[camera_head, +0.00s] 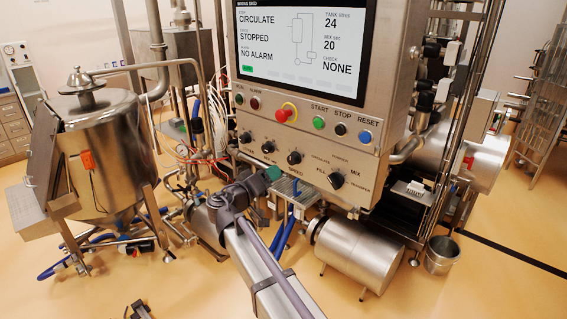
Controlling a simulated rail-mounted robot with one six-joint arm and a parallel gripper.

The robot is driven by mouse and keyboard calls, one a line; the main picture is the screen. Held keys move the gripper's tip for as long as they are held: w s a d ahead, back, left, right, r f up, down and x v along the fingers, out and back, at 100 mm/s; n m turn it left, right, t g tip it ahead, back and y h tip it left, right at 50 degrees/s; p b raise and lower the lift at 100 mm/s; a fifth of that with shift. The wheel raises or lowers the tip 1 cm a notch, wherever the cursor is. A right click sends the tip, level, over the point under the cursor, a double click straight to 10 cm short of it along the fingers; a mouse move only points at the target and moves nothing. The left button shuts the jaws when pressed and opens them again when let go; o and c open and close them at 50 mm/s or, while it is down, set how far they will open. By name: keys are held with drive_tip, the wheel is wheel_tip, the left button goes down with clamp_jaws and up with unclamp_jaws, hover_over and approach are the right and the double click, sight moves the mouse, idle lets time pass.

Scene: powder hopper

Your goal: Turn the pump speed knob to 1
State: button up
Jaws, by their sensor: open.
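The control panel (345,150) carries a row of black knobs. The knob above the label "SPEED" (294,157) appears to be the pump speed knob; its pointer and scale are too small to read. My arm rises from the lower middle, and its dark end, my gripper (267,177), is just below and left of that knob. It appears apart from the knob. Its fingers are hard to make out at this size, and nothing shows held between them.
Two knobs (268,147) (245,138) sit left of the speed knob, and a larger FILL/MIX/TRANSFER selector (336,180) sits right. A red emergency button (286,113) and START, STOP and RESET buttons are above. The screen (302,40) reads STOPPED. A steel tank (100,150) stands left.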

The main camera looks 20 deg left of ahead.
sight(291, 161)
drive_tip(key=x, duration=1.1)
drive_tip(key=shift+s, duration=0.1)
drive_tip(key=c, duration=0.9)
drive_tip(key=shift+n, duration=0.3)
drive_tip(key=n, duration=0.5)
drive_tip(key=shift+d+r+p, duration=0.1)
drive_tip(key=shift+p, duration=0.25)
drive_tip(key=n, duration=0.6)
drive_tip(key=shift+r+g, duration=0.1)
drive_tip(key=shift+g, duration=0.2)
drive_tip(key=o, duration=0.9)
